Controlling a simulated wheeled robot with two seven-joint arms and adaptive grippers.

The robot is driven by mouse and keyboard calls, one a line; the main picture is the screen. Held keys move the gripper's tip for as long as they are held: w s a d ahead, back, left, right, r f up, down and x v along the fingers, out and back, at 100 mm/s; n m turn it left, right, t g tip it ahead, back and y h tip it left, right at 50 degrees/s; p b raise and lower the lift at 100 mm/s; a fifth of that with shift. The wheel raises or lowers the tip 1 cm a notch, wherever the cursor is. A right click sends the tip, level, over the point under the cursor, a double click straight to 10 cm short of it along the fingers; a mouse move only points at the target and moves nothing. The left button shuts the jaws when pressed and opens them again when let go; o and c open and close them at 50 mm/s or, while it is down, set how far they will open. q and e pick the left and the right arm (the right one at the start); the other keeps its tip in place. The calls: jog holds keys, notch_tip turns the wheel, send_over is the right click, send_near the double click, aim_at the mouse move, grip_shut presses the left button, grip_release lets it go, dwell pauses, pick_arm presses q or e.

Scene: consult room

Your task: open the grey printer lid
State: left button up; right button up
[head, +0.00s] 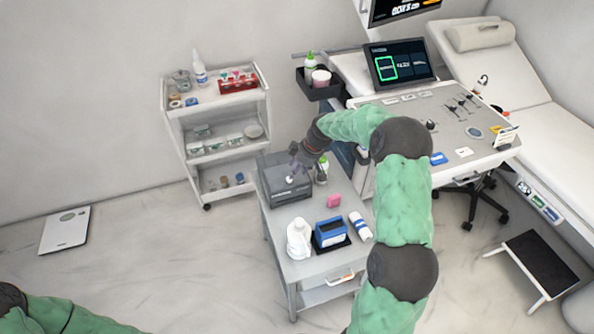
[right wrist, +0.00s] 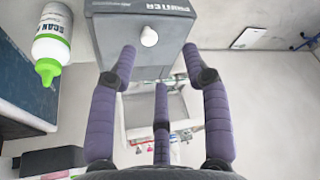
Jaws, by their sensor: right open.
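The grey printer (head: 286,184) sits at the back left of the small grey cart; its top looks flat and shut. A white round knob (head: 289,180) is on it. In the right wrist view the printer (right wrist: 115,40) fills the top middle, its lettering upside down, with the knob (right wrist: 148,37) between my finger tips in the picture. My right gripper (head: 301,158) is at the printer's back right edge in the head view. Its purple fingers (right wrist: 158,65) are spread and empty; I cannot tell whether they touch the printer. My left gripper is out of view.
A green-capped bottle (head: 321,170) stands close beside the printer and my right gripper. A white shelf trolley (head: 216,130) stands behind left.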

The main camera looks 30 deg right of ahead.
jog(key=d+r, duration=0.1)
jog(key=d, duration=0.1)
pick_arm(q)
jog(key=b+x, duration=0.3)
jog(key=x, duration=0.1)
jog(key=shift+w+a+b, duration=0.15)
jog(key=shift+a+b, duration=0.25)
pick_arm(e)
send_near(286, 174)
jog(key=shift+n, duration=0.3)
jog(key=a+f, duration=0.1)
jog(key=s+f, duration=0.1)
jog(key=f, duration=0.1)
jog(key=s+a+f, duration=0.1)
jog(key=f, duration=0.1)
jog(key=shift+a, duration=0.3)
grip_shut()
